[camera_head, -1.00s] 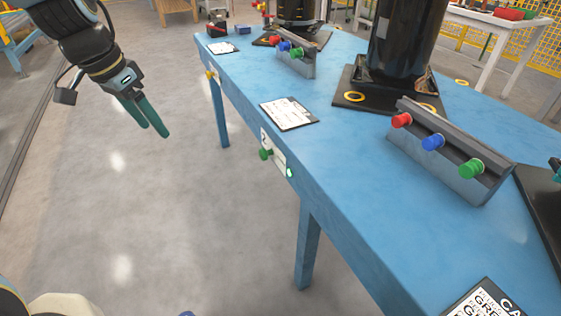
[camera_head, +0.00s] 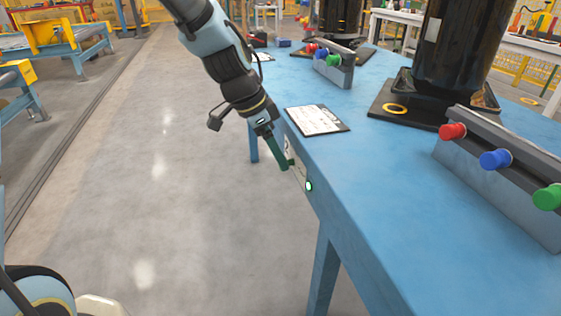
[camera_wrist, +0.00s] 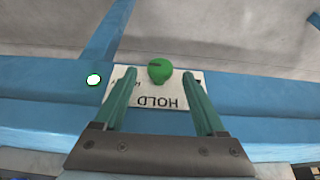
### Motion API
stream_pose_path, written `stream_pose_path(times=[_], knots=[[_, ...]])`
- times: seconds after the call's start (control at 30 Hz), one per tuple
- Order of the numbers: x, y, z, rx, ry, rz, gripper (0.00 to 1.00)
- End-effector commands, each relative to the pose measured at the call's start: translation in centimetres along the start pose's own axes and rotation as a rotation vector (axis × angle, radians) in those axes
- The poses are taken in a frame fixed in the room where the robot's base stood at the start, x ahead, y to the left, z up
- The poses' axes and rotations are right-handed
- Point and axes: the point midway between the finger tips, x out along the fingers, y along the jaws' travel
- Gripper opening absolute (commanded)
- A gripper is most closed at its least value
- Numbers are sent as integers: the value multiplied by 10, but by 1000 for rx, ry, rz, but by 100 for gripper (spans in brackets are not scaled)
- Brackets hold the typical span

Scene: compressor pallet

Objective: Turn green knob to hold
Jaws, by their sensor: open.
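The green knob (camera_wrist: 160,71) sits on a white label plate (camera_wrist: 158,94) on the side of the blue table. The plate reads HOLD, upside down in the wrist view. My gripper (camera_wrist: 161,80) is open, with its two green fingers on either side of the knob, apart from it as far as I can see. In the head view my gripper (camera_head: 287,164) is at the table's side edge and largely hides the knob. A lit green-white light (camera_head: 308,187) is beside the plate; it also shows in the wrist view (camera_wrist: 93,80).
The blue table (camera_head: 380,215) carries a paper sheet (camera_head: 318,120), a black cylinder (camera_head: 450,50) and a grey rail with red (camera_head: 453,132), blue (camera_head: 495,159) and green (camera_head: 547,197) knobs. The floor left of the table is clear.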

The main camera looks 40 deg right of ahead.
Motion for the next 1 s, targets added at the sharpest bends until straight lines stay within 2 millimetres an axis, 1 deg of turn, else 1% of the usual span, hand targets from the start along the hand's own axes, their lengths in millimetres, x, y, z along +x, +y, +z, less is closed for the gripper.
stream_pose_path(times=[0.03, 0.2, 0.5, 0.53, 1.0], knots=[[8, 0, 0, 1, 0, 2, 73], [20, 0, 0, 0, 1, -1, 73], [22, 0, 0, -1, 0, -1, 73], [22, 0, 0, -1, 0, -1, 72], [22, 0, 0, 0, 0, -1, 19]])
